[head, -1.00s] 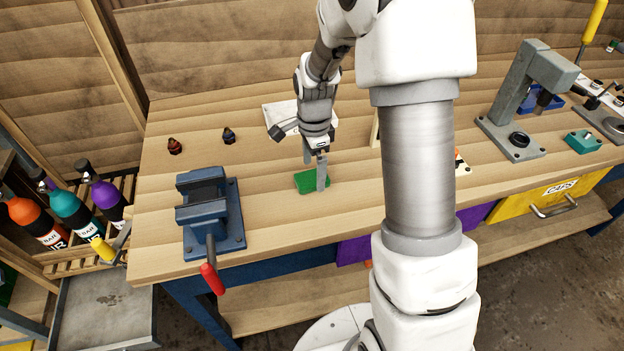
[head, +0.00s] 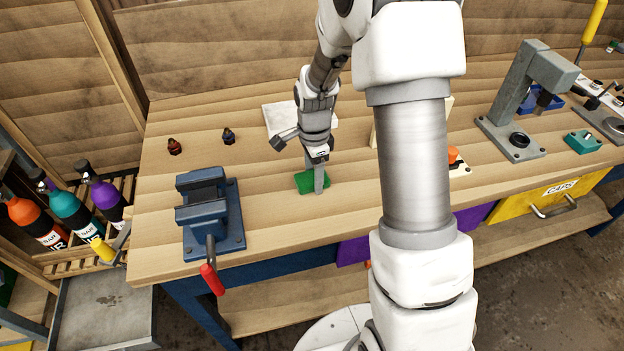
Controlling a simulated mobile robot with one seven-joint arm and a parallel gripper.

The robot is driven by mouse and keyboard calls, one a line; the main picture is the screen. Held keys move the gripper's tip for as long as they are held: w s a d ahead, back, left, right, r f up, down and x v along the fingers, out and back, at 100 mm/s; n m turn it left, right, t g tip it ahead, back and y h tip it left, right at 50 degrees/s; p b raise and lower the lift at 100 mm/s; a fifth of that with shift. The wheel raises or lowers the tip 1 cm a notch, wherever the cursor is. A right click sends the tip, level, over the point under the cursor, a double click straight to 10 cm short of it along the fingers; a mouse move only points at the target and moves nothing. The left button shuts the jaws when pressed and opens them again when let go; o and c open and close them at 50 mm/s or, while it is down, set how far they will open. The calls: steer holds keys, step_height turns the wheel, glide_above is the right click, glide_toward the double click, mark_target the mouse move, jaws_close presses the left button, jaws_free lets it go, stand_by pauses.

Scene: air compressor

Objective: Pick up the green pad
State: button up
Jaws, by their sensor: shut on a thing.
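The green pad (head: 305,183) lies on the wooden workbench, right of the blue vise. My gripper (head: 316,183) points down at the pad and is shut on it. One grey finger shows in front of the pad's right part. The other finger is mostly hidden behind it. I see no clear gap between the pad and the bench top.
The blue vise (head: 209,212) with a red-ended handle stands at the left. Two small dark parts, one red (head: 174,147) and one blue (head: 228,136), stand behind it. A white plate (head: 284,117) lies behind my gripper. A grey press (head: 521,105) stands at the right.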

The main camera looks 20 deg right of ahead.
steer(key=shift+r, duration=0.5)
step_height(320, 180, up, 3)
steer(key=shift+f, duration=0.1)
steer(key=s+d+r, duration=0.3)
steer(key=s+r, duration=0.4)
steer(key=s, duration=0.4)
steer(key=shift+d+r, duration=0.15)
steer(key=shift+d, duration=0.1)
steer(key=shift+s, duration=0.1)
